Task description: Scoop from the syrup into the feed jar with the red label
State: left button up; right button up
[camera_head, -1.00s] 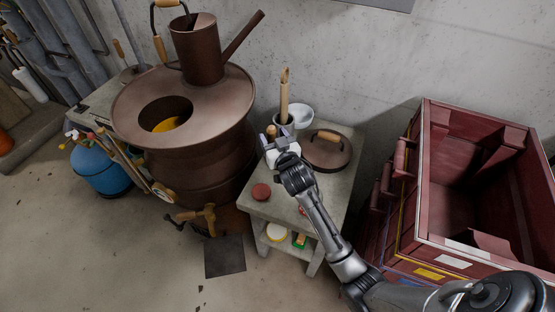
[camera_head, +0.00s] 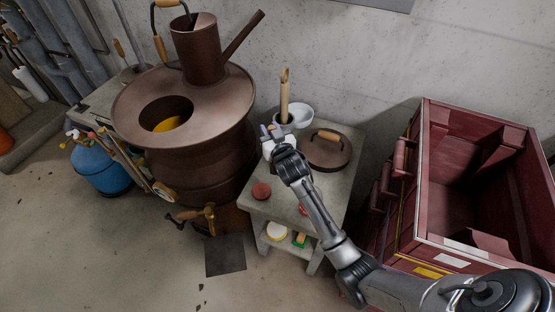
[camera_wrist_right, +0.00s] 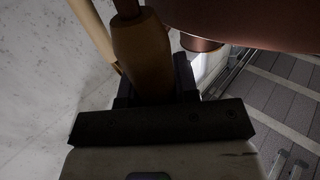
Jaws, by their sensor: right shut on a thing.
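My right gripper (camera_head: 269,136) is over the back left part of the small stone table, beside the big brown vat. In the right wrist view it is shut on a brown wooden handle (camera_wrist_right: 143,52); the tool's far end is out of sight. A yellow-orange mass, perhaps the syrup (camera_head: 167,125), shows through the round opening of the brown vat (camera_head: 232,93). A red round-topped item (camera_head: 261,191) stands on the table's front left; I cannot tell whether it is the feed jar, and no red label is readable. My left gripper is not in view.
A wooden utensil (camera_head: 284,94) stands upright behind the gripper, near a white bowl (camera_head: 300,114). A brown lid (camera_head: 327,150) lies on the stone table (camera_head: 283,208). A red crate (camera_head: 425,205) stands at right. A brown watering can (camera_head: 197,50) sits on the vat.

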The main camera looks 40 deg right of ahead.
grip_shut()
